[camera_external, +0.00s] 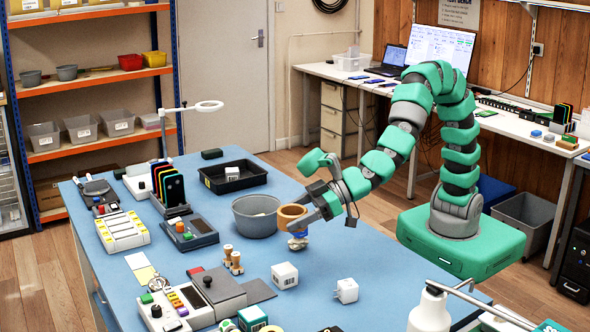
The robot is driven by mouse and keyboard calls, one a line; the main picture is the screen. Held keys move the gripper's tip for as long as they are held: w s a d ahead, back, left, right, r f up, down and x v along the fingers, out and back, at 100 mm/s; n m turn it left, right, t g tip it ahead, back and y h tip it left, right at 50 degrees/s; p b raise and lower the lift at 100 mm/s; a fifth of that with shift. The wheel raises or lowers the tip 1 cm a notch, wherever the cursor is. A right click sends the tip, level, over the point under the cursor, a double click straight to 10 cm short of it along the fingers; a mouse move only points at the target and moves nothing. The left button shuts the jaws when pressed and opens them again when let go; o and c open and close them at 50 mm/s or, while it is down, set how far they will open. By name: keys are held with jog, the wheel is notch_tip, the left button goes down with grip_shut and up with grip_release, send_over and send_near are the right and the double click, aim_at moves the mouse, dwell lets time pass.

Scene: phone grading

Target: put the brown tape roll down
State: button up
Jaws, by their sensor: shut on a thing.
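The brown tape roll (289,214) is held in my gripper (303,211), just right of the grey bowl (257,216) on the blue table. My gripper is shut on the roll and reaches in from the right. A small blue and white thing (298,242) shows right below the roll. The roll overlaps the bowl's right edge in the picture. I cannot tell whether the roll touches anything beneath it.
A black tray (215,184) with a white box stands behind the bowl. Small wooden pegs (232,258) and white cubes (285,275) (347,290) stand in front. The blue table (385,262) is clear to the right of the cubes.

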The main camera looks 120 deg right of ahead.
jog(key=shift+r, duration=0.1)
jog(key=shift+r, duration=2.45)
jog(key=shift+s+d+f, duration=0.1)
jog(key=shift+d+f, duration=0.2)
jog(key=shift+d, duration=0.3)
jog(key=shift+s+d+f, duration=0.1)
jog(key=shift+d+f, duration=0.15)
jog(key=shift+d, duration=0.35)
jog(key=shift+d+f, duration=0.3)
jog(key=shift+d, duration=0.3)
jog(key=s+d+f+n+y, duration=0.1)
jog(key=s+d+n+y, duration=0.1)
jog(key=s+d, duration=0.6)
jog(key=s+d+f+n+y, duration=0.2)
jog(key=s+d, duration=0.3)
jog(key=d, duration=0.5)
jog(key=s+d+r+n+y, duration=0.1)
jog(key=s+r+n+y, duration=0.15)
jog(key=s, duration=1.15)
jog(key=s+d+r+n+y, duration=0.15)
jog(key=s+y, duration=0.25)
jog(key=s, duration=0.9)
notch_tip(320, 180, down, 17)
jog(key=a, duration=0.1)
jog(key=shift+r+n+g+b, duration=0.2)
jog(key=shift+n+g+b, duration=0.1)
jog(key=shift+b, duration=0.15)
